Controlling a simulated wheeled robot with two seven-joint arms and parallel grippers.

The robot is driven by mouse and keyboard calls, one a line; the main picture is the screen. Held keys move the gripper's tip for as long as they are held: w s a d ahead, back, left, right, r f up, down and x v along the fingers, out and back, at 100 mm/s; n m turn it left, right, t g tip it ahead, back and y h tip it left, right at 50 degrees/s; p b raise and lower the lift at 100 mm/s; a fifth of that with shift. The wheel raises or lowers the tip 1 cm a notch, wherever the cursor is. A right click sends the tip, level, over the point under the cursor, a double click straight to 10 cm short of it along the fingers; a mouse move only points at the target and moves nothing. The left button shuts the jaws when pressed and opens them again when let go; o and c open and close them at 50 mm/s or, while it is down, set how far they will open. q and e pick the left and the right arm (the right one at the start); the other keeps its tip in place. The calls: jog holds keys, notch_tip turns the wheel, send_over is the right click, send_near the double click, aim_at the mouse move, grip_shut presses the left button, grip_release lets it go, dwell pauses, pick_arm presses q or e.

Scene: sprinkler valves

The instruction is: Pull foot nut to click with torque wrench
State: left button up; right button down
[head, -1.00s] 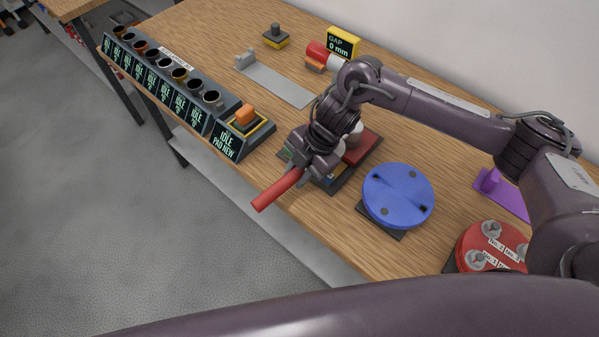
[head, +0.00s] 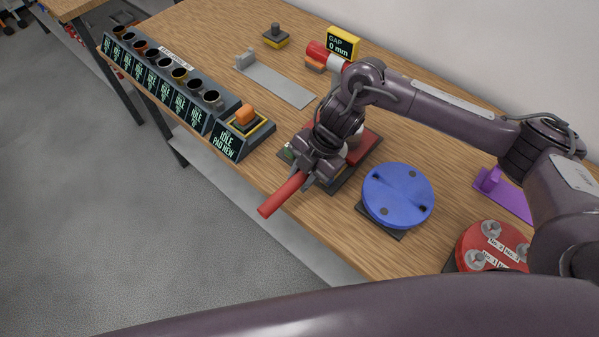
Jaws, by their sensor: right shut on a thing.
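My right gripper (head: 308,177) is shut on the red handle (head: 281,196), which looks like the torque wrench's grip. My left gripper is out of view.
A blue round plate (head: 398,192) stands just right of the fixture. A red disc with numbered labels (head: 490,247) is at the lower right. A display row (head: 165,85) and an orange-topped pad (head: 245,115) stand left. A yellow gap display (head: 342,42) is at the back.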

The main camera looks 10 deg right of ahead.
jog(key=shift+r, duration=0.3)
